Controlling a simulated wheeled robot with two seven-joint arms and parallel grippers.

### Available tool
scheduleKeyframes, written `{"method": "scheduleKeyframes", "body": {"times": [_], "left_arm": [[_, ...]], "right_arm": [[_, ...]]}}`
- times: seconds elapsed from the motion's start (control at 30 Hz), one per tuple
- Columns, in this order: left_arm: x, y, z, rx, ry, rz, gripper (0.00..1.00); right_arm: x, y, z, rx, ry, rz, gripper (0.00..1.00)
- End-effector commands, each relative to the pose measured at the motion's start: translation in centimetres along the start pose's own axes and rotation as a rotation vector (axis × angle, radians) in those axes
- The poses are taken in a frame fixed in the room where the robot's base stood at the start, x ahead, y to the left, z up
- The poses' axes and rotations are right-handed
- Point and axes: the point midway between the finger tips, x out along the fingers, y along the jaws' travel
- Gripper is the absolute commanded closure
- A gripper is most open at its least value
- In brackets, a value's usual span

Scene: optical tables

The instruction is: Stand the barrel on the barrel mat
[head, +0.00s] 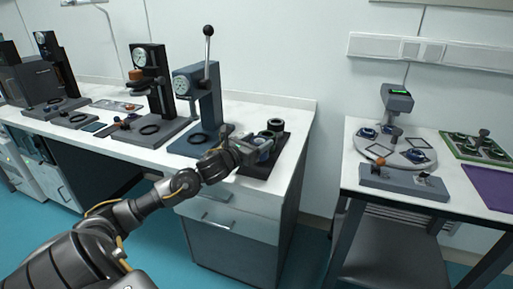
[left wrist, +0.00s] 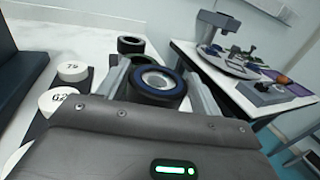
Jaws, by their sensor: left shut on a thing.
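The barrel (left wrist: 158,84) is a short dark cylinder with a blue rim and a glassy, pale centre. It is upright between the two fingers of my left gripper (left wrist: 160,90), which is shut on it. In the head view my left gripper (head: 258,150) is at the dark tray (head: 258,170) on the right end of the long bench, partly covering the barrel (head: 266,151). I cannot tell whether the barrel touches the tray. A flat purple mat (head: 490,187) lies on the right table; nothing marks it as the barrel mat. My right gripper is not in view.
A black ring-like cylinder (head: 275,126) stands behind the barrel. White discs marked 79 (left wrist: 73,70) and 62 (left wrist: 58,101) are beside my gripper. A lever press (head: 207,100) stands left of it. A gap separates the bench from the right table (head: 352,150), which holds a round plate (head: 392,148).

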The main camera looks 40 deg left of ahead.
Motion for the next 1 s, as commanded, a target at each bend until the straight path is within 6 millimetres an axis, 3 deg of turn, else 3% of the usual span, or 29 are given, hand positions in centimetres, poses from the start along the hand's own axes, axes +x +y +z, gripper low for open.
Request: {"method": "scheduleKeyframes", "body": {"times": [0.13, 0.53, 0.57, 0.6, 0.7, 1.0], "left_arm": [[-0.1, 0.0, -2.0, -0.002, 0.000, 0.001, 0.75], [-0.1, 0.1, -2.3, 0.000, -0.001, 0.000, 0.75], [-0.1, 0.0, -2.3, 0.000, 0.001, 0.000, 0.32], [-0.1, 0.0, -2.3, 0.000, 0.001, 0.000, 0.27], [-0.1, 0.0, -2.3, 0.000, 0.001, 0.000, 0.14], [-0.1, 0.0, -2.3, 0.000, 0.002, 0.000, 0.13]], "right_arm": [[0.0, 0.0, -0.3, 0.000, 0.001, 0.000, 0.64], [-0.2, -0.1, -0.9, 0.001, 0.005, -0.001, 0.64], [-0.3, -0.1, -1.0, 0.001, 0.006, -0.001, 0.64], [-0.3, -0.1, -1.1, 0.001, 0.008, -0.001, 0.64], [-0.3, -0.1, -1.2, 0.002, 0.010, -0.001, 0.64], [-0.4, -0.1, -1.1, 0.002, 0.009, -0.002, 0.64]]}}
